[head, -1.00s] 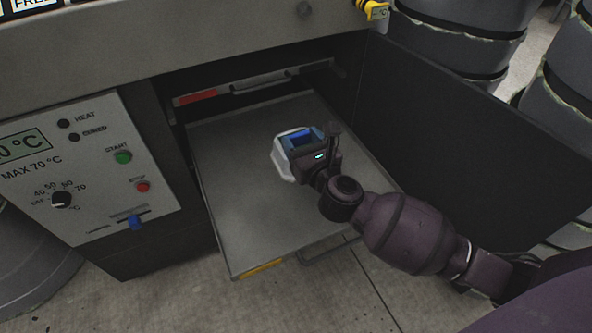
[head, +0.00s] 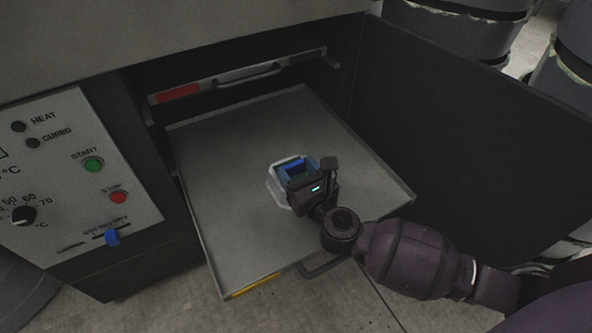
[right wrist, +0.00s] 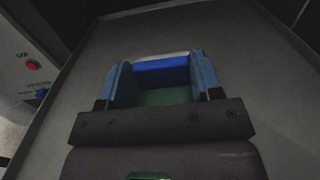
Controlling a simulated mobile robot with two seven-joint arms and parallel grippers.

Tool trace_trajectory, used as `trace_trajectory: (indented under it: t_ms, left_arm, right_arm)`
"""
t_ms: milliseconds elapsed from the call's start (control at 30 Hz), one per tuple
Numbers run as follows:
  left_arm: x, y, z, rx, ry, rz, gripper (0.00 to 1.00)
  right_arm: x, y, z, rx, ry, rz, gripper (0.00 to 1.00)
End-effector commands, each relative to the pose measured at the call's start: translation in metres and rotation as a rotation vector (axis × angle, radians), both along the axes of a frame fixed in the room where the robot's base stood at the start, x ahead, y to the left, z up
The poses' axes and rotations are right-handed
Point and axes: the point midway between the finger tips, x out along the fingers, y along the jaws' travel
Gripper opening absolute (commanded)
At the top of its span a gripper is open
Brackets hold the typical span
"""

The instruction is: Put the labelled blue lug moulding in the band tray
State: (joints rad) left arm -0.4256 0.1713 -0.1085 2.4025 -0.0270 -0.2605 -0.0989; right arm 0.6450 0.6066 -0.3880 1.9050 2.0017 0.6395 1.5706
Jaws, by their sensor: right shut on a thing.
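The blue lug moulding (head: 280,187), with a pale rim, is in my right gripper (head: 297,171). The gripper is shut on it, over the middle of a pulled-out grey tray (head: 225,243) with a yellow band on its front edge. I cannot tell whether the moulding touches the tray floor. In the right wrist view, blue and green surfaces of the moulding (right wrist: 160,75) show between the two fingers (right wrist: 160,84), with the bare tray (right wrist: 70,110) around. No label can be read on it. My left gripper is not in view.
A second tray (head: 240,80) with a red band and a handle sits pushed in above and behind. A dark open door (head: 450,150) stands to the right. A control panel (head: 70,180) is at the left. The tray floor around the moulding is bare.

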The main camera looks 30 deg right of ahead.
Motion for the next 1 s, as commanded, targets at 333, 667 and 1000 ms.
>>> trace_trajectory:
  t_ms: [333,667,1000]
  left_arm:
    - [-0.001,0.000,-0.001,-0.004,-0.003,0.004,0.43]
    - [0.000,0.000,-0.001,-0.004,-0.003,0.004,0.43]
    - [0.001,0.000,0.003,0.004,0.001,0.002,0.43]
  right_arm:
    - [0.000,0.000,-0.003,0.000,0.000,0.001,0.65]
    - [0.000,0.000,-0.003,-0.001,-0.001,0.000,0.84]
    - [-0.018,-0.001,0.002,0.000,0.000,0.000,0.84]
